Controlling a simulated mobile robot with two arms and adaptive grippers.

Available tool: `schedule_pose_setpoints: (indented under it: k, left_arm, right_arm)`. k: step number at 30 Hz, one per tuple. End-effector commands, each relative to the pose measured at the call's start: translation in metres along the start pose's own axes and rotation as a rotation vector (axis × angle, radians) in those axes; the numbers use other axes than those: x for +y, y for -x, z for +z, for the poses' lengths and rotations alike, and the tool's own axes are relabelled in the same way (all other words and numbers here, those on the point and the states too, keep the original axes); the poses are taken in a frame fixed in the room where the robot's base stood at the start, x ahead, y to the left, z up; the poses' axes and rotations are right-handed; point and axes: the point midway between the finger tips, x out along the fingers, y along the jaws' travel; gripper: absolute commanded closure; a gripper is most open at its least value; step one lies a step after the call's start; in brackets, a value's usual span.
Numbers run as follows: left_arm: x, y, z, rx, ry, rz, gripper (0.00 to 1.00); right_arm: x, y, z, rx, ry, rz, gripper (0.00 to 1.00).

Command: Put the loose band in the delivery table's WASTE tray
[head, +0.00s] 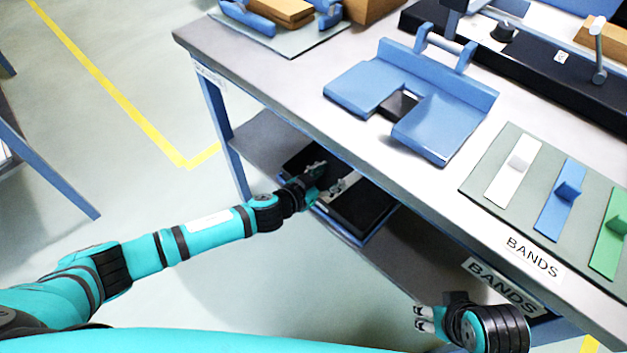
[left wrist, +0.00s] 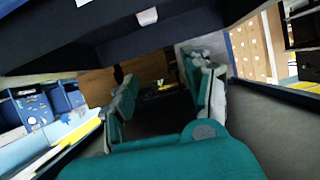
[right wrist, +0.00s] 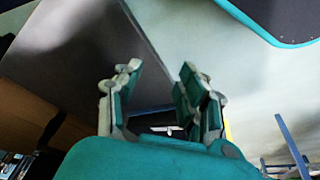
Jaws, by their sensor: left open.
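My left gripper (head: 328,191) reaches under the table top, over a dark tray with a blue rim (head: 362,217) on the lower shelf. Its two teal fingers stand apart in the left wrist view (left wrist: 160,90), with nothing clearly held between them. A pale shape beside the right finger there is too unclear to name. My right gripper (head: 424,318) is near the table's front edge, low down. Its fingers are apart and empty in the right wrist view (right wrist: 157,95). I cannot make out a loose band, and no WASTE label is readable.
The table top (head: 290,75) carries a blue fixture (head: 440,125) with a notch. A grey-green mat (head: 482,185) holds white (head: 512,180), blue (head: 556,215) and green (head: 608,245) strips beside a BANDS label (head: 532,257). The floor at left is open.

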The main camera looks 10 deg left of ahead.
Motion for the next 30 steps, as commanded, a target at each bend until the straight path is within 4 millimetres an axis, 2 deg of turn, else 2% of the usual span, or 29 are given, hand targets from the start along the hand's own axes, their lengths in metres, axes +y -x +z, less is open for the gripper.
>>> schedule_pose_setpoints:
  k: [1, 4, 9, 18, 23, 26, 29, 30]
  left_arm:
    - [0.000, 0.014, -0.002, -0.001, 0.003, 0.000, 0.49]
    - [0.000, 0.033, -0.002, -0.001, 0.001, 0.000, 0.49]
    - [0.000, 0.053, -0.001, 0.000, 0.000, -0.001, 0.49]
    - [0.001, 0.059, -0.001, 0.002, 0.001, -0.002, 0.49]
    - [0.015, 0.068, -0.007, -0.015, 0.052, -0.070, 0.49]
    - [0.022, 0.091, -0.005, -0.090, 0.123, -0.177, 0.49]
    - [0.020, 0.132, 0.015, -0.246, 0.203, -0.283, 0.49]
    - [0.018, 0.153, 0.027, -0.323, 0.232, -0.313, 0.49]
  right_arm:
    - [0.000, 0.007, -0.002, 0.000, 0.000, 0.000, 0.60]
    - [0.000, 0.011, -0.004, 0.001, 0.000, 0.000, 0.60]
    - [0.000, -0.004, -0.004, -0.006, 0.001, -0.001, 0.60]
    - [0.000, -0.009, -0.005, -0.005, 0.001, -0.002, 0.60]
    - [0.000, -0.009, -0.005, -0.005, 0.002, -0.002, 0.60]
    - [0.000, -0.009, -0.005, -0.005, 0.002, -0.001, 0.60]
    - [0.000, -0.009, -0.005, -0.005, 0.002, -0.001, 0.60]
    - [0.000, -0.009, -0.005, -0.005, 0.002, -0.001, 0.60]
